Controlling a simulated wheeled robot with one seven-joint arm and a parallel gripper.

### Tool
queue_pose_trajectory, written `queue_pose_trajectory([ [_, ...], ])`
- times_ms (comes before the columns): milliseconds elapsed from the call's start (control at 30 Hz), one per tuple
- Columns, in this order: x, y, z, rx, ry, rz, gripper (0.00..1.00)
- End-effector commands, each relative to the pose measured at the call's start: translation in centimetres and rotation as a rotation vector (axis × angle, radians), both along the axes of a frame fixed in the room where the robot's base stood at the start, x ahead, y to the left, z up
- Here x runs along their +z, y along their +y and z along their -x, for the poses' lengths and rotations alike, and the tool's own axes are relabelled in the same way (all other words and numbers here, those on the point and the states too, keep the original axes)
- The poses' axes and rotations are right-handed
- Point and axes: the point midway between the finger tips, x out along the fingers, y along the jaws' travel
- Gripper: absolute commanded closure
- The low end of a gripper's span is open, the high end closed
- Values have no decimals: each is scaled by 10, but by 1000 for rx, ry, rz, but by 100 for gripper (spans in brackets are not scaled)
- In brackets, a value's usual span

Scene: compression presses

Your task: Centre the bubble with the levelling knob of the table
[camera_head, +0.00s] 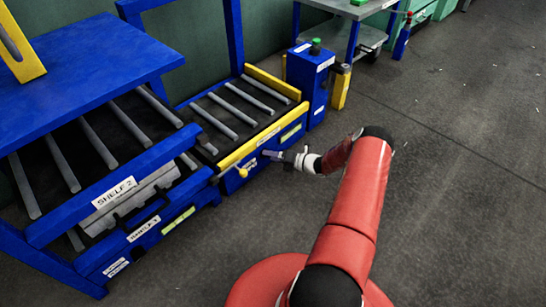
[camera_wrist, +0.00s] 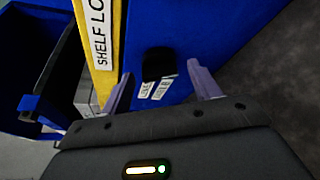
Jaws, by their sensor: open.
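My gripper (camera_head: 268,154) is at the front of the blue and yellow roller table (camera_head: 238,153). In the wrist view my gripper (camera_wrist: 161,86) is open, its two pale fingers apart. A short black knob (camera_wrist: 158,64) stands out from the blue front panel, between the fingertips in the picture; I cannot tell whether they reach around it. It is not clearly seen in the head view. White labels sit just below the knob, partly cut off by the gripper. A yellow-green strip (camera_head: 290,131) shows on the table front; I cannot make out a bubble in it.
A yellow ball-ended handle (camera_head: 243,172) sticks out left of my gripper. The shelf rack marked SHELF 2 (camera_head: 114,192) stands further left. A blue post with a green button (camera_head: 315,47) stands beyond the table. The floor at right is clear.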

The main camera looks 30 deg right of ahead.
Motion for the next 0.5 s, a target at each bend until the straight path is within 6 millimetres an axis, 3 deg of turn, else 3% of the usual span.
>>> queue_pose_trajectory([
  [500, 14, -44, 52, -3, 0, 1, 38],
])
